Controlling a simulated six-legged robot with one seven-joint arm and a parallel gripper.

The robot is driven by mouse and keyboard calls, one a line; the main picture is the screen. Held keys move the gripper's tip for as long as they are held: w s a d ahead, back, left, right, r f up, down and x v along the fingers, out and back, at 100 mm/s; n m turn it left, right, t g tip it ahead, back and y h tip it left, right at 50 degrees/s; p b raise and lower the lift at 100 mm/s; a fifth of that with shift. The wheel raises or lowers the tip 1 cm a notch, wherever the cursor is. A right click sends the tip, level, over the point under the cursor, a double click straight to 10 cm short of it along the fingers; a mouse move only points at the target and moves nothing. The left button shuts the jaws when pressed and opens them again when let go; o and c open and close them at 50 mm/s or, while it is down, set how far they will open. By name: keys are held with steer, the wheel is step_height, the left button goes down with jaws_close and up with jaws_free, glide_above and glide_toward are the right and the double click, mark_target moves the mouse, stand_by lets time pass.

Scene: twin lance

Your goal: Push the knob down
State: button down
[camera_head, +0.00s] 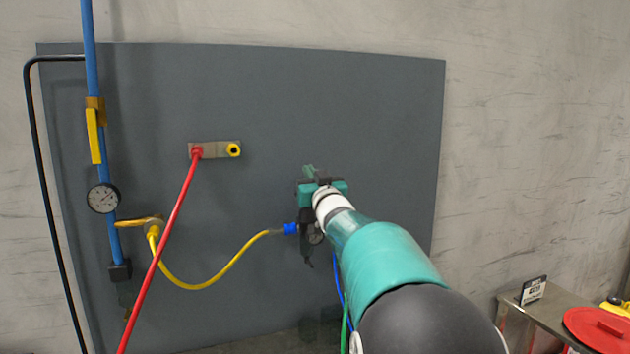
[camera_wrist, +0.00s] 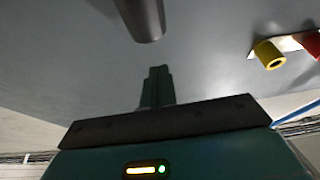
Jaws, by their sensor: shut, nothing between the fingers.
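The knob (camera_wrist: 145,18) appears to be the dark grey rounded cylinder at the top middle of the wrist view. My gripper (camera_wrist: 158,70) is shut and empty, its green fingers just short of the cylinder's near end, with a small gap in the picture. I cannot tell the gap in depth. In the head view my gripper (camera_head: 309,170) is in front of the grey panel (camera_head: 390,110), above a dark regulator body (camera_head: 306,240) with a small gauge. My wrist partly hides this body, and the knob's top is hard to make out there.
A yellow hose (camera_head: 215,280) runs to a blue fitting (camera_head: 291,229) left of the regulator. A bracket with red and yellow ports (camera_head: 215,150) is left of my gripper. A blue pipe (camera_head: 90,60) with a gauge stands far left. A metal table (camera_head: 545,308) is lower right.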

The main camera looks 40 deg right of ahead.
steer(key=shift+f, duration=1.75)
steer(key=shift+a, duration=0.1)
